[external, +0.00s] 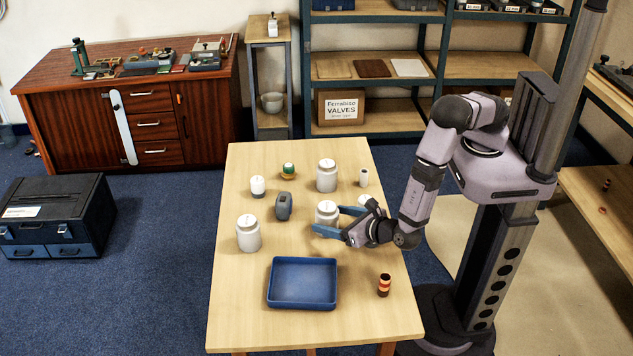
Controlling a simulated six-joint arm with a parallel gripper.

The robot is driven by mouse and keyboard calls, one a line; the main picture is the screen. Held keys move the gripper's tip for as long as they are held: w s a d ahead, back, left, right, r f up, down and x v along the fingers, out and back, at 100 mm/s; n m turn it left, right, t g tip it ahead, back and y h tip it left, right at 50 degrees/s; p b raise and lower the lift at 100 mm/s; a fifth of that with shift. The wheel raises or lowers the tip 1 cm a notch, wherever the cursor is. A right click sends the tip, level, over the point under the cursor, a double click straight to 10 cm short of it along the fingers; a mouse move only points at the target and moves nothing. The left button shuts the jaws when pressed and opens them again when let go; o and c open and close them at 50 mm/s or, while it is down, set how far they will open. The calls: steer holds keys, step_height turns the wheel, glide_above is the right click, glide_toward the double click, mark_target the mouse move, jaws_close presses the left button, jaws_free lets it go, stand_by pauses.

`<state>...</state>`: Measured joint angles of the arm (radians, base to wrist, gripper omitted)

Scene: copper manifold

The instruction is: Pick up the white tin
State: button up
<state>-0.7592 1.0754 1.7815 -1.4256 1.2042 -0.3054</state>
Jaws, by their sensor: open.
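Several white lidded tins stand upright on the wooden table (235,300). One white tin (326,208) stands near the middle, between the blue fingers of my gripper (326,220). The fingers are open, one on its far side and one on its near side. The near finger hides its lower part, and I cannot tell whether either finger touches it. Another white tin (248,235) stands at the left, and a third (327,177) stands behind the middle one. A smaller white tin (258,187) stands at the back left.
A blue tray (303,301) lies empty at the front. A dark red banded cylinder (384,285) stands right of it.

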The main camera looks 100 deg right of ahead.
steer(key=shift+x, duration=1.5)
steer(key=shift+r, duration=0.1)
steer(key=c, duration=1.3)
steer(key=shift+c, duration=0.2)
steer(key=shift+r, duration=0.15)
steer(key=shift+r+b, duration=0.6)
steer(key=shift+r, duration=4.25)
